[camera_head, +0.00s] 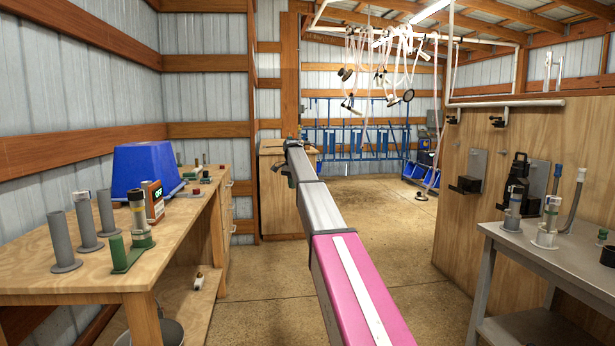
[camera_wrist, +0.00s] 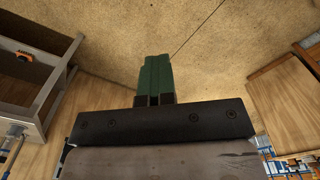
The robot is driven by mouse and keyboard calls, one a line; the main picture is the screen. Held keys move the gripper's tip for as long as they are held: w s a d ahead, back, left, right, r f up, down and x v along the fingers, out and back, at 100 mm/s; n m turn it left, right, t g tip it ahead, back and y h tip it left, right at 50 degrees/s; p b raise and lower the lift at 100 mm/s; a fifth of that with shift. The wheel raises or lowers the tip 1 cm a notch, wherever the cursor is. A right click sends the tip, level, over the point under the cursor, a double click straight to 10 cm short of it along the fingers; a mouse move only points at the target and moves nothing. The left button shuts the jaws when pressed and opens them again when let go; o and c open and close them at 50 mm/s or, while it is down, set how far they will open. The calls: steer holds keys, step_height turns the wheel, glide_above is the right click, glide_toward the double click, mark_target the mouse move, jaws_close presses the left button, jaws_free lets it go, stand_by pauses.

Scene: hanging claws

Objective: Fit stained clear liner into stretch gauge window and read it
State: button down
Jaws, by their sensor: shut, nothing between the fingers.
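My gripper (camera_wrist: 155,72) shows in the wrist view as two dark green fingers pressed together, with nothing between them and floor beyond. In the head view my arm reaches away over the aisle, and its fingers are too small to make out. On the left bench stands a green-based stand holding a tube (camera_head: 137,218). Beside it is an orange-and-white box with a lit green display (camera_head: 153,198); I cannot tell if this is the stretch gauge. On the right metal table stand tubular pieces, one in a white base (camera_head: 547,237) and one grey-blue (camera_head: 513,212). I cannot tell which is the stained clear liner.
The left wooden bench (camera_head: 75,281) also carries grey upright tubes (camera_head: 60,240) and a blue bin (camera_head: 142,170). The metal table (camera_head: 557,266) stands at right before a wooden partition (camera_head: 458,215). Claws and hoses (camera_head: 380,70) hang at the back. The aisle floor (camera_head: 255,290) is clear.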

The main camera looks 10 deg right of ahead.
steer(key=w+d+m, duration=0.3)
steer(key=w+d, duration=0.2)
steer(key=w, duration=0.4)
steer(key=w+d+m, duration=0.3)
steer(key=w+d, duration=0.2)
steer(key=w, duration=0.3)
steer(key=shift+w+d, duration=0.2)
steer(key=shift+w, duration=0.15)
stand_by(6.0)
